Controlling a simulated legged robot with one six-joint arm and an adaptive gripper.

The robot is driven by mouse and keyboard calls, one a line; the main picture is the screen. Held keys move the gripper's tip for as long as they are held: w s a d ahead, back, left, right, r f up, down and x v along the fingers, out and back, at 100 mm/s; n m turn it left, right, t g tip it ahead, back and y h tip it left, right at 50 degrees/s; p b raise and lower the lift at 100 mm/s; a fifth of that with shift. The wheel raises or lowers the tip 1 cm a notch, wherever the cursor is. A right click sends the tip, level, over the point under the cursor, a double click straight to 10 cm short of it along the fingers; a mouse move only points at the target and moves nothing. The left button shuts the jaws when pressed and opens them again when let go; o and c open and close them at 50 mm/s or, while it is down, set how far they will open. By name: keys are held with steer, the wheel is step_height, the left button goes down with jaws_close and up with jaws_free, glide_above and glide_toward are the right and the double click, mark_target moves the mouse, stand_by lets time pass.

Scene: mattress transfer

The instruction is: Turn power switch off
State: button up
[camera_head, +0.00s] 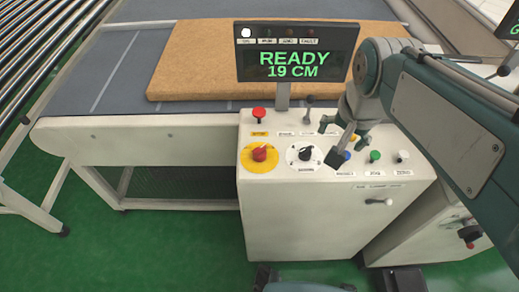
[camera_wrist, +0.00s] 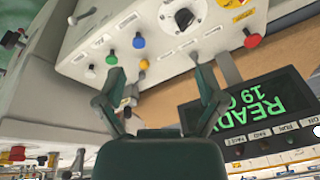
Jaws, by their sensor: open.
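The yellow disc (camera_wrist: 230,3) is cut off at the top edge of the wrist view. My gripper (camera_head: 331,140) is open and empty above the console, to the right of the red switch and near the black rotary knob (camera_head: 304,154). The gripper fingers (camera_wrist: 162,76) are spread apart in the wrist view.
A display (camera_head: 297,52) reads "READY 19 CM", with a white lamp lit. A red push button (camera_head: 259,114), a lever (camera_head: 309,103) and green button (camera_head: 375,156) are close by. A tan mattress (camera_head: 195,60) lies behind on the conveyor. Green floor (camera_head: 175,250) is clear at front left.

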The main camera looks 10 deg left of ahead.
steer(key=w+a+f+m+g, duration=0.15)
steer(key=w+a, duration=0.25)
steer(key=a, duration=0.4)
steer(key=m+g, duration=0.1)
steer(key=m, duration=0.1)
glide_above(259, 148)
steer(key=shift+n+h, duration=0.25)
steer(key=shift+h, duration=0.15)
step_height(259, 148, down, 5)
steer(key=shift+r, duration=0.1)
steer(key=shift+a, duration=0.1)
step_height(259, 148, down, 11)
steer(key=shift+r, duration=0.1)
steer(key=c, duration=1.2)
